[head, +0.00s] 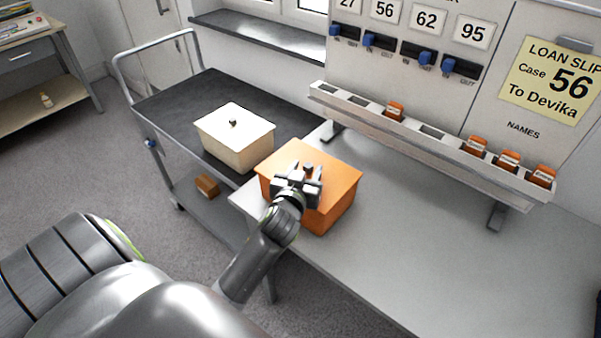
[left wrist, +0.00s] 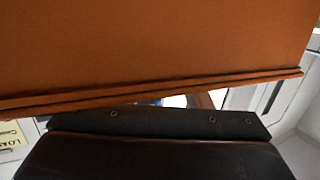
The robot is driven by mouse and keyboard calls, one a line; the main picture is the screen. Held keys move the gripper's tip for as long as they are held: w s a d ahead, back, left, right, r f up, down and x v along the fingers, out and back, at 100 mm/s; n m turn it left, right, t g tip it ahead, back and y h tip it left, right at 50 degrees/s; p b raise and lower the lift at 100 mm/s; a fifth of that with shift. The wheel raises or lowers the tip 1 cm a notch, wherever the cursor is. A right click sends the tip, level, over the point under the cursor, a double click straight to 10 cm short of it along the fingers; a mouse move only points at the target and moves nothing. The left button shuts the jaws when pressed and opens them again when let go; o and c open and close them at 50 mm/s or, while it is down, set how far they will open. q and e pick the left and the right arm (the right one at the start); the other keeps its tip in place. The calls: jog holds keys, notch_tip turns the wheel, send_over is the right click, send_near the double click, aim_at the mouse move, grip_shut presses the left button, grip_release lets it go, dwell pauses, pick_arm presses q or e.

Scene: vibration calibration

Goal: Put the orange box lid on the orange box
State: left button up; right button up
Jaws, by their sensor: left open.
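The orange box (head: 335,211) stands at the left end of the grey table. The orange box lid (head: 336,168) lies over its top and looks level; whether it sits fully down I cannot tell. A small dark knob (head: 308,167) shows on the lid. My left gripper (head: 299,176) is open at the knob, above the lid, and hides part of the lid and the box's front. In the left wrist view, an orange surface (left wrist: 150,45) with a thin edge fills the upper part, close to the camera. My right gripper is not in view.
A cream lidded box (head: 236,140) stands on a dark cart (head: 180,103) left of the table. A rail (head: 430,135) with several small orange-brown cases runs along the table's back, below a board with numbers and a loan slip (head: 550,82). The table's right side is clear.

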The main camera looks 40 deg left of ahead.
pick_arm(q)
jog(key=shift+r+p, duration=0.35)
jog(key=shift+r, duration=0.25)
jog(key=b+v, duration=0.1)
jog(key=v, duration=1.1)
jog(key=shift+f, duration=0.2)
jog(key=shift+f, duration=0.15)
